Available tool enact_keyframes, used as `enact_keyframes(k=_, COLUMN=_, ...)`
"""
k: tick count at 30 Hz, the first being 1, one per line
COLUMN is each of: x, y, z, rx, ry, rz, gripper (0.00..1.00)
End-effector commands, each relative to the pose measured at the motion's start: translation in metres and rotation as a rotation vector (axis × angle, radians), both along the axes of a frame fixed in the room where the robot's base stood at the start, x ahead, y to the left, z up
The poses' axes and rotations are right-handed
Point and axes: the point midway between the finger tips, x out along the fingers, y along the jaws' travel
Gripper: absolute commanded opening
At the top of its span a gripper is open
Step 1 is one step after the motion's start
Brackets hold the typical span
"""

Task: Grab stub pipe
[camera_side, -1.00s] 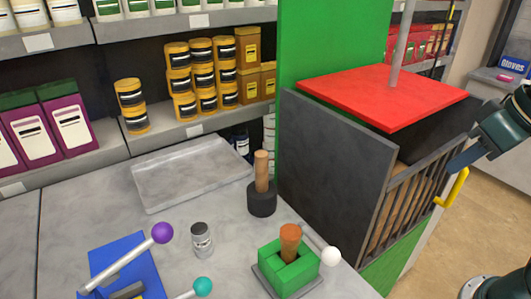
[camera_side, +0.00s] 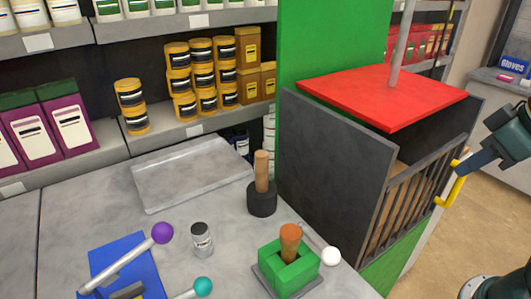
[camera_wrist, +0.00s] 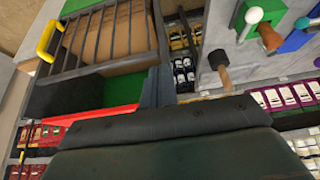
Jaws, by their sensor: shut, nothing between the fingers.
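A small upright grey cylinder with a dark top (camera_side: 202,240) stands on the grey worktop in the side view. It may be the stub pipe, but I cannot tell for sure. My gripper (camera_side: 462,165) is at the right of the side view, shut and empty. It is close to the yellow handle (camera_side: 450,191) on the barred crate, far from the cylinder. Whether it touches the handle is unclear. In the wrist view the dark gripper body fills the bottom, with its fingers (camera_wrist: 156,88) together near the middle.
The crate's red lid (camera_side: 385,95) and dark side panel (camera_side: 335,170) stand between my gripper and the worktop. A green block with a brown peg (camera_side: 290,243), a black-based wooden handle (camera_side: 261,172), a purple-knobbed lever (camera_side: 162,233) and a clear tray (camera_side: 190,173) occupy the worktop.

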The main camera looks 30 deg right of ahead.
Motion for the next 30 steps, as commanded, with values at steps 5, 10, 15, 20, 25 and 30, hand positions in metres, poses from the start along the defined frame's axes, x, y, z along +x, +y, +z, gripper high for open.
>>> enact_keyframes(k=5, x=0.000, y=0.000, z=0.000, rx=0.000, ry=0.000, rz=0.000, gripper=0.29)
enact_keyframes(k=10, x=0.000, y=0.000, z=0.000, rx=0.000, ry=0.000, rz=0.000, gripper=0.50)
enact_keyframes(k=15, x=0.000, y=0.000, z=0.000, rx=0.000, ry=0.000, rz=0.000, gripper=0.50)
enact_keyframes(k=20, x=0.003, y=0.003, z=0.001, rx=-0.002, ry=0.003, rz=0.021, gripper=0.50)
enact_keyframes(k=25, x=0.015, y=0.015, z=0.005, rx=-0.014, ry=0.019, rz=0.117, gripper=0.50)
enact_keyframes(k=30, x=0.038, y=0.040, z=0.011, rx=-0.032, ry=0.044, rz=0.306, gripper=0.50)
